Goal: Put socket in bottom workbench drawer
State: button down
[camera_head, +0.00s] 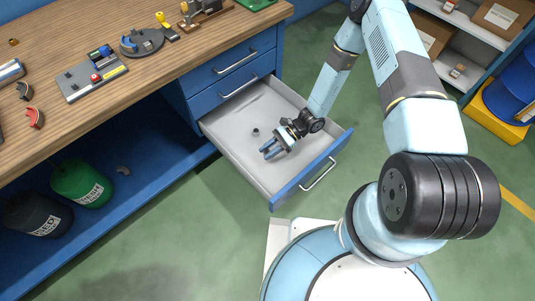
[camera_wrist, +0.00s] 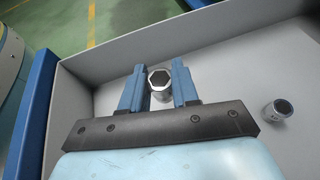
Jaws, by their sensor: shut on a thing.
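The bottom workbench drawer (camera_head: 232,140) is pulled wide open, its grey inside showing. My gripper (camera_head: 268,153) is inside the drawer's outline, pointing down into it. In the wrist view, my gripper (camera_wrist: 159,76) has its blue fingers shut on a shiny metal socket (camera_wrist: 160,83), whose hex opening faces the camera. Whether this socket touches the drawer floor, I cannot tell. A second metal socket (camera_wrist: 278,109) stands apart on the drawer floor, to the right in the wrist view. It also shows as a small dark piece in the head view (camera_head: 255,132).
The wooden workbench top (camera_head: 135,95) holds tools and fixtures. Two drawers above (camera_head: 235,68) are shut. Green (camera_head: 82,183) and black (camera_head: 38,213) containers stand on the lower shelf. At right are shelves with boxes and a blue drum (camera_head: 512,85). Green floor is clear around the drawer.

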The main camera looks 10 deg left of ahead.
jog(key=f, duration=0.1)
jog(key=w+a+f, duration=0.1)
jog(key=a+f, duration=0.1)
jog(key=shift+w+f, duration=0.15)
jog(key=shift+w, duration=0.25)
notch_tip(320, 180, down, 3)
jog(key=shift+a+f, duration=0.1)
jog(key=shift+f, duration=0.05)
jog(key=c, duration=0.8)
grip_release()
jog(key=shift+w, duration=0.1)
